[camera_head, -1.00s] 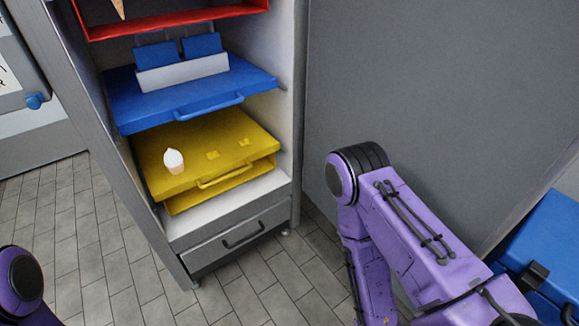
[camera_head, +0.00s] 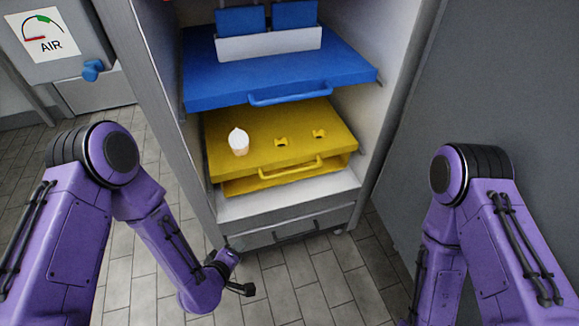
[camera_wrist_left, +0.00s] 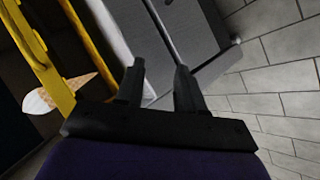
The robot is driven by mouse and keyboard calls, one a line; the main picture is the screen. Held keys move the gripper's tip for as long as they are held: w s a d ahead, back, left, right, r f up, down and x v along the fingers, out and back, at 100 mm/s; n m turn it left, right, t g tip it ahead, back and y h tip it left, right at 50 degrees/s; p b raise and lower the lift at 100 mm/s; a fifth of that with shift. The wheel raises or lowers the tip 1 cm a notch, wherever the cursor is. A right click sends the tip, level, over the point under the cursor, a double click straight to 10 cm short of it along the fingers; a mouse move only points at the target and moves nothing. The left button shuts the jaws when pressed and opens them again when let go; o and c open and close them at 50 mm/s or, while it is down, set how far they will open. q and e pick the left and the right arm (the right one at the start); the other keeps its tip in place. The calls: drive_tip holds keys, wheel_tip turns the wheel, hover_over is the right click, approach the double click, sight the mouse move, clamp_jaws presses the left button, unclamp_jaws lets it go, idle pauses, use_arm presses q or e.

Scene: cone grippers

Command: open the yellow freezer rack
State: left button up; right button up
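The yellow freezer rack (camera_head: 262,139) sits inside the freezer, below a blue rack. It has a bar handle (camera_head: 291,168) on its front edge and two empty holes in its top. An ice cream cone (camera_head: 239,141) with a white top stands in its left part. My left gripper (camera_head: 242,288) is low in front of the freezer, below and left of the yellow handle, apart from it. In the left wrist view its two fingers (camera_wrist_left: 158,84) are spread with nothing between them; yellow rack parts (camera_wrist_left: 60,90) and a cone (camera_wrist_left: 60,93) show at the left. My right gripper is out of view.
The blue rack (camera_head: 225,90) above holds a white box with blue items. A grey drawer (camera_head: 290,227) lies below the yellow rack. A grey wall panel (camera_head: 480,90) stands right of the freezer. The tiled floor (camera_head: 140,285) in front is clear.

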sight(287, 174)
use_arm(q)
drive_tip(key=w+d+r+n+t+h, duration=0.3)
drive_tip(key=w+d+r+t+h, duration=0.2)
drive_tip(key=w+d+r, duration=0.6)
drive_tip(key=x, duration=0.5)
drive_tip(key=a+r+b+x, duration=0.1)
drive_tip(key=x, duration=0.2)
drive_tip(key=shift+w, duration=0.25)
drive_tip(key=shift+w+d, duration=0.3)
drive_tip(key=shift+w, duration=0.25)
clamp_jaws()
